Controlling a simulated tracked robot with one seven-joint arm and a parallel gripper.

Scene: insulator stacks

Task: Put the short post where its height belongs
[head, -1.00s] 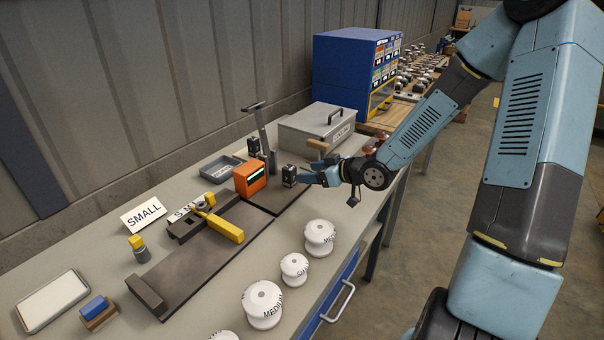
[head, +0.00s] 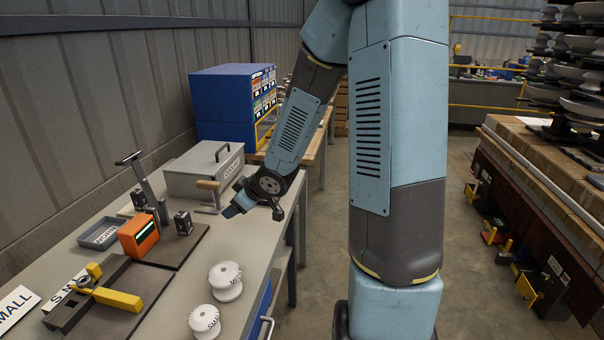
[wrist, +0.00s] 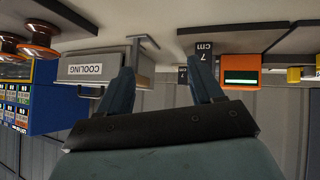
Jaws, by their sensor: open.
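My gripper (head: 232,210) is open and empty over the bench, near its right edge. In the wrist view its two fingers (wrist: 163,85) stand apart with nothing between them, in front of the grey box. Reddish-brown insulators (wrist: 38,36) show at the upper left of that inverted view; in the head view they are not visible. A dark block marked 7 cm (wrist: 206,64) stands behind the right finger. I cannot tell which piece is the short post.
A grey box marked COOLING (head: 206,171) stands behind my gripper. An orange device with a green display (head: 138,237), a small tray (head: 100,233), dark blocks (head: 183,223) and a yellow-handled fixture (head: 118,299) stand to the left. A blue drawer cabinet (head: 225,103) is farther back.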

